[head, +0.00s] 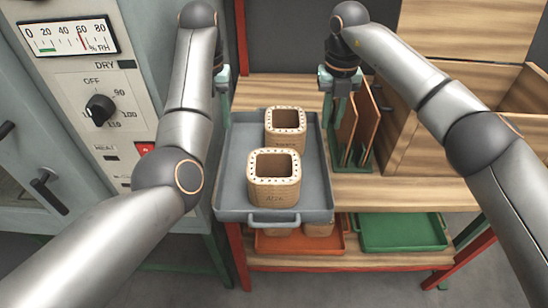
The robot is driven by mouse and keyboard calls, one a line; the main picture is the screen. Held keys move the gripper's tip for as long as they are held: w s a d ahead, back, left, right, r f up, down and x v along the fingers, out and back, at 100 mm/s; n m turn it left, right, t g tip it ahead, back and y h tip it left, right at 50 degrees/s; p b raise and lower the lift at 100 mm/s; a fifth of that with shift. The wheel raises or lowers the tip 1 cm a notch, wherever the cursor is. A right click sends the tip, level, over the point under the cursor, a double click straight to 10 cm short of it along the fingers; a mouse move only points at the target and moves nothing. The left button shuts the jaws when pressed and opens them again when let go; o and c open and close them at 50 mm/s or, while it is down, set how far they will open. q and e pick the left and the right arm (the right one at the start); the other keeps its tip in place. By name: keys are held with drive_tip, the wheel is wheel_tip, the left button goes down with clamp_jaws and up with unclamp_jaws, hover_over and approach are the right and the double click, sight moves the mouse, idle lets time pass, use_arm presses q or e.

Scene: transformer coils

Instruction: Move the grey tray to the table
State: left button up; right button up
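The grey tray (232,181) is in the middle of the head view, over the wooden table top (410,190), its front handle reaching past the table's front edge. Whether its underside touches the wood is hidden. Two tan, square, hollow coils stand upright in it, a front coil (274,188) and a back coil (286,121). My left gripper (224,112) points down at the tray's back left rim. My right gripper (336,112) points down near its back right rim. I cannot tell whether the fingers grip the rim.
A green rack with upright brown boards (366,128) stands close right of the tray. Wooden boxes (425,120) fill the table's right. A red-orange tray (290,243) and green tray (402,232) lie on the lower shelf. A grey oven cabinet (75,110) stands left.

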sight(224, 154)
use_arm(q)
drive_tip(key=shift+s, duration=0.1)
use_arm(e)
drive_tip(key=shift+s, duration=0.1)
use_arm(q)
wheel_tip(224, 154, down, 12)
drive_tip(key=shift+f, duration=0.25)
use_arm(e)
wheel_tip(224, 154, down, 12)
drive_tip(key=shift+f, duration=0.25)
use_arm(q)
drive_tip(key=c, duration=0.3)
use_arm(e)
clamp_jaws()
use_arm(q)
drive_tip(key=c, duration=0.3)
clamp_jaws()
use_arm(e)
drive_tip(key=shift+r, duration=0.1)
use_arm(q)
drive_tip(key=shift+w+r, duration=0.2)
use_arm(e)
drive_tip(key=shift+w+r, duration=0.15)
drive_tip(key=shift+w, duration=0.05)
